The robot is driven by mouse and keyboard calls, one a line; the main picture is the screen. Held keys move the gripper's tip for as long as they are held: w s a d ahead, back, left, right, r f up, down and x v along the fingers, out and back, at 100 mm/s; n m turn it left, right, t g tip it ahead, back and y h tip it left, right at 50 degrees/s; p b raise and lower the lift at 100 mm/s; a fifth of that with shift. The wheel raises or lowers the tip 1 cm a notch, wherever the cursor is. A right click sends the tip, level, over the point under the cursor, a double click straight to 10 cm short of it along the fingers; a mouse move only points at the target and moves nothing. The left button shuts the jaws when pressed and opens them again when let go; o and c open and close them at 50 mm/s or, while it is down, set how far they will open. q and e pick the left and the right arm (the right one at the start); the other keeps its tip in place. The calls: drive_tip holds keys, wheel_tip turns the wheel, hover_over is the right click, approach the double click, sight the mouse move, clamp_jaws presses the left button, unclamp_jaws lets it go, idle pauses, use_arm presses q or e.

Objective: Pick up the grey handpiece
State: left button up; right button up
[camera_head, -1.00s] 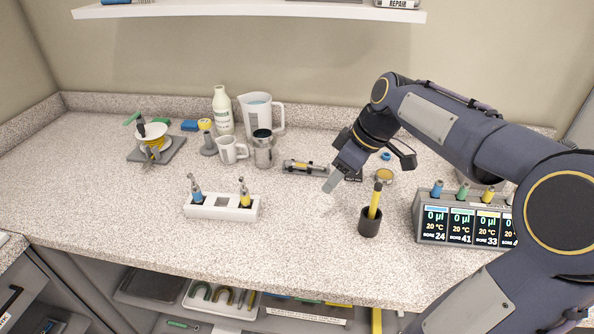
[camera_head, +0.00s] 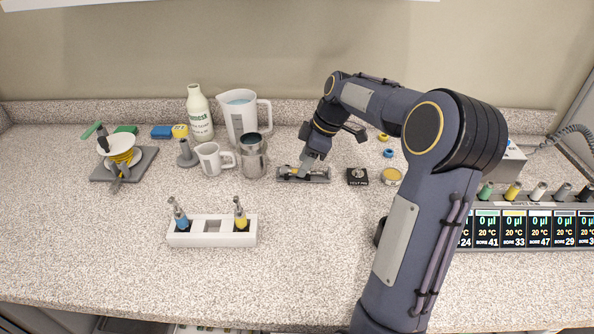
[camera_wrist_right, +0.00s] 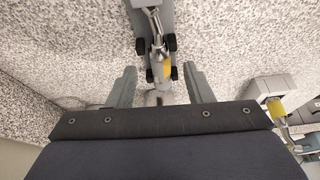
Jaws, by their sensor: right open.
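A grey handpiece with a yellow band (camera_wrist_right: 158,62) lies on a grey cradle with black pads (camera_wrist_right: 140,28) in the right wrist view. In the head view the cradle (camera_head: 318,179) stands on the counter, behind and right of the white block, and my gripper covers much of the handpiece. My right gripper (camera_head: 307,164) is over the cradle, pointing down. In the wrist view its open fingers (camera_wrist_right: 161,76) stand on either side of the handpiece, apart from it. My left gripper is not in view.
A metal jug (camera_head: 253,158) and white mug (camera_head: 213,160) stand left of the cradle. A small black sign block (camera_head: 357,177) is close on its right. A white block (camera_head: 185,240) holds two blue- and yellow-banded pieces. A display rack (camera_head: 540,228) stands right.

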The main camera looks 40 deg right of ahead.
drive_tip(key=shift+x, duration=1.15)
clamp_jaws()
